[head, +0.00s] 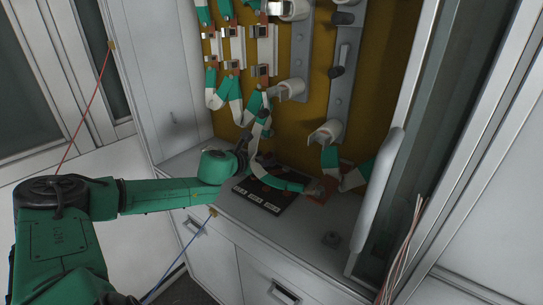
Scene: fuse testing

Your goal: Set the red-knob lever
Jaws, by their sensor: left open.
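My left arm comes in from the left, and my left gripper (246,140), dark and small, is open above the counter, in front of the yellow back panel. It is close to a green-and-white cable, and I cannot tell whether it touches it. A black panel (260,193) with white labels lies on the counter just below and right of the gripper, partly covered by a green-and-white cable. I cannot make out a lever with a red knob. My right gripper is not in view.
The yellow panel (304,105) carries grey rails, white fittings and several fuse holders with red parts. Green-and-white cables hang from them. A cabinet door (378,190) stands at the right.

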